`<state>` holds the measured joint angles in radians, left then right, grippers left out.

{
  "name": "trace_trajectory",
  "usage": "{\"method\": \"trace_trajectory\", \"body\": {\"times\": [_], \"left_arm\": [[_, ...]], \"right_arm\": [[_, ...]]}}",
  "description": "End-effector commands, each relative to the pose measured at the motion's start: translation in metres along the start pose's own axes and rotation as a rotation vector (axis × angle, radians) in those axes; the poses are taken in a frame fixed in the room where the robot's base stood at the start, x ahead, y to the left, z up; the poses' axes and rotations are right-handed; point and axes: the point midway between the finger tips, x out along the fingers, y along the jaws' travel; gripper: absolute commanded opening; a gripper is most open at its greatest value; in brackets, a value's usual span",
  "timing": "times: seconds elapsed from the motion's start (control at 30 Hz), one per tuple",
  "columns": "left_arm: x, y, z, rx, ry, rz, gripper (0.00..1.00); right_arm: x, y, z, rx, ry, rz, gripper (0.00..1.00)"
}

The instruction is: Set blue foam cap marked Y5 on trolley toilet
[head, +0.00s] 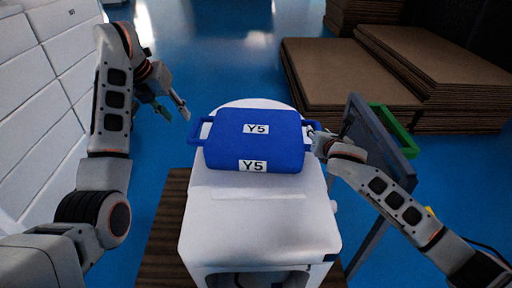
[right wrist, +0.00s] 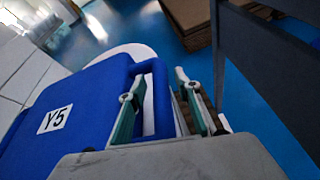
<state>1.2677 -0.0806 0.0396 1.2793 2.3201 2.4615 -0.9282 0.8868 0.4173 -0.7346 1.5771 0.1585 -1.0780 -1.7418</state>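The blue foam cap (head: 254,141), with two white Y5 labels, lies on top of the white toilet (head: 250,225). It has a blue loop handle on each side. My left gripper (head: 171,108) is open and empty, apart from the left handle (head: 198,132). My right gripper is at the right handle, partly hidden in the head view. In the right wrist view the fingers of my right gripper (right wrist: 157,88) are apart, with the outer bar of the blue handle (right wrist: 163,100) between them. I cannot tell whether they touch it.
The toilet stands on a brown wooden surface (head: 160,235). White stacked boxes (head: 35,90) line the left. Blue floor is open at the back.

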Motion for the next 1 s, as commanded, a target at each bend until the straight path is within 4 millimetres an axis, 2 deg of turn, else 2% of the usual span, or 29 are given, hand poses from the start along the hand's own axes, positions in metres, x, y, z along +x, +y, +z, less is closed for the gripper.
{"method": "trace_trajectory", "body": {"times": [0.4, 0.6, 0.77, 1.0], "left_arm": [[0.000, 0.000, 0.000, 0.000, 0.000, 0.001, 0.32], [0.000, 0.000, 0.000, 0.000, 0.000, 0.001, 0.32], [0.001, 0.000, 0.000, 0.000, 0.000, 0.001, 0.32], [0.001, 0.000, 0.000, 0.000, 0.000, 0.001, 0.32]], "right_arm": [[-0.072, 0.000, 0.000, 0.000, 0.000, 0.003, 0.33], [-0.100, 0.000, 0.000, 0.001, 0.000, 0.001, 0.33], [-0.111, -0.001, 0.000, 0.000, 0.000, 0.000, 0.33], [-0.113, 0.000, 0.000, 0.001, 0.000, 0.000, 0.33]]}}
